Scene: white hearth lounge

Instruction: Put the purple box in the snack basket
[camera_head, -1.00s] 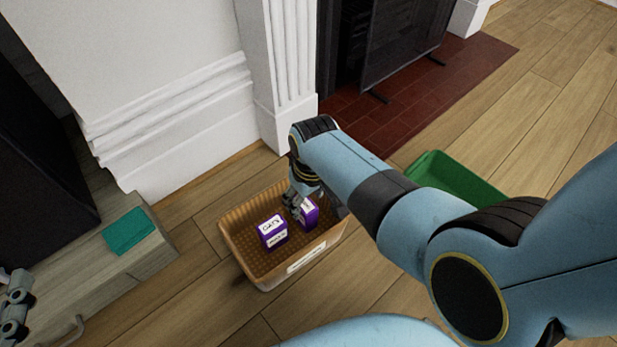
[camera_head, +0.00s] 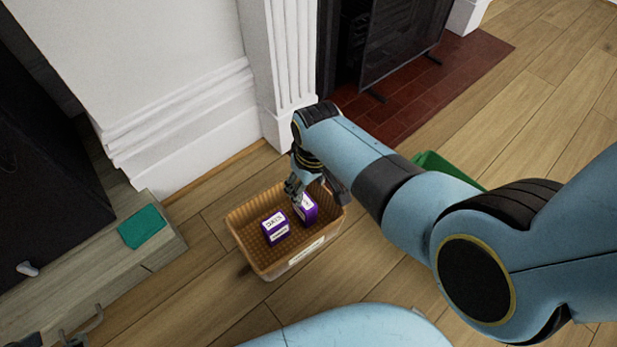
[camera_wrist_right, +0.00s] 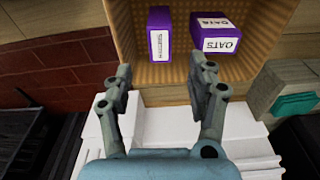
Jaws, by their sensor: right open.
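The snack basket (camera_head: 262,260), tan and woven with a white label, stands on the wood floor. Two purple boxes with white labels are inside it. One purple box (camera_head: 274,229) sits toward the left of the basket; its label reads OATS in the right wrist view (camera_wrist_right: 214,34). The other purple box (camera_head: 309,209) stands at the right, partly hidden by my right gripper (camera_head: 296,190). In the right wrist view, my open fingers (camera_wrist_right: 163,78) are empty, and this box (camera_wrist_right: 159,40) lies beyond their tips. Dark parts at the bottom left corner may be my left gripper (camera_head: 45,341).
A green bin (camera_head: 437,163) is partly hidden behind my right arm. A low grey cabinet with a teal item (camera_head: 141,227) stands at the left. The white fireplace surround (camera_head: 262,75) and brick hearth (camera_head: 440,80) are behind the basket. Floor in front is clear.

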